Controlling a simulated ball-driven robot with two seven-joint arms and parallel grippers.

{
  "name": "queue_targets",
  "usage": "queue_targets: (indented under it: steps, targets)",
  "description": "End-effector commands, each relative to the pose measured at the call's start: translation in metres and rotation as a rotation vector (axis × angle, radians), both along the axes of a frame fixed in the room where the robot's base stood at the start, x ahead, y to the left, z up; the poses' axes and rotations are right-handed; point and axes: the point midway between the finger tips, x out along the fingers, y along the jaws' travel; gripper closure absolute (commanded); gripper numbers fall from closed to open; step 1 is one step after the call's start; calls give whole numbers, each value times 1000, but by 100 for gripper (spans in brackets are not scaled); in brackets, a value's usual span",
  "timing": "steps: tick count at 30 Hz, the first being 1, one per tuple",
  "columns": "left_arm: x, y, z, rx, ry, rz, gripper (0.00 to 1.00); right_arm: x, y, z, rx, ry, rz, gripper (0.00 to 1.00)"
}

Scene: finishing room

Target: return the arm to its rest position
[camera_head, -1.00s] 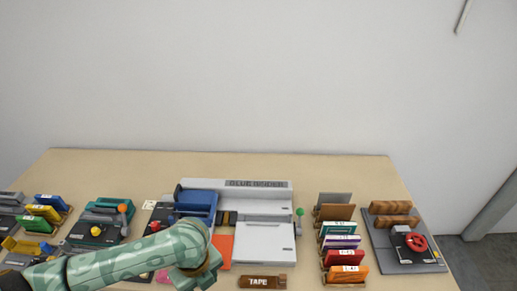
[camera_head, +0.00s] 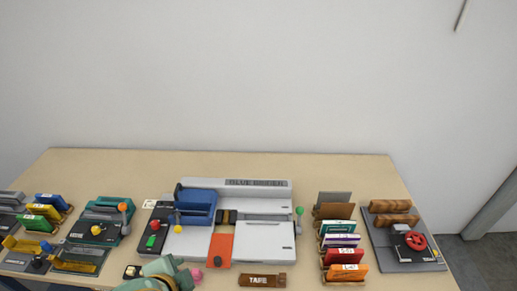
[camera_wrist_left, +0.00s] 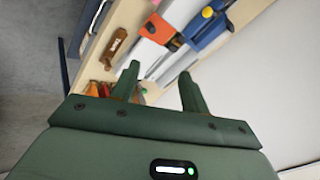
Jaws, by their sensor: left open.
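My right gripper is in neither view.
A grey machine with a blue bin (camera_head: 195,204) stands mid-bench. A brown TAPE block (camera_head: 262,281) lies near the front edge. A card rack (camera_head: 343,255) and a device with a red wheel (camera_head: 417,242) are right. Teal devices (camera_head: 97,229) stand left. The bench's back strip is clear.

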Motion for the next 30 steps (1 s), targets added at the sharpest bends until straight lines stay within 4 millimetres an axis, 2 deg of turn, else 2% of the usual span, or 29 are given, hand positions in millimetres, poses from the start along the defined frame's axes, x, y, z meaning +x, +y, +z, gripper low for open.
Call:
queue_targets:
  steps: [1, 3, 9, 12, 17, 20, 22, 26, 27, 30]
  targets:
    - [-11, 24, 0, 4, -6, 110, 55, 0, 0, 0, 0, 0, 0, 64]
    - [-24, 57, 4, 27, -27, 250, 55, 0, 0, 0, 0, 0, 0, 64]
    - [-69, 138, 17, 132, -74, 554, 55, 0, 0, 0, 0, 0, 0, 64]
    - [-58, 125, -42, 98, -28, 522, 55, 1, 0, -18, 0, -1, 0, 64]
    - [-56, 112, -125, 48, 45, 504, 55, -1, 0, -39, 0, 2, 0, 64]
    - [-61, 103, -188, 10, 102, 500, 55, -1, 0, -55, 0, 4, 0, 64]
    - [-69, 96, -240, -22, 148, 501, 55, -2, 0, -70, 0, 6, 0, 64]
    - [-102, 85, -352, -89, 256, 522, 55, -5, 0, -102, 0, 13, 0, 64]
    - [-116, 82, -386, -110, 290, 534, 55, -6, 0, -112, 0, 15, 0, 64]
    - [-160, 78, -466, -160, 376, 577, 55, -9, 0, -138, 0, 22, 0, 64]
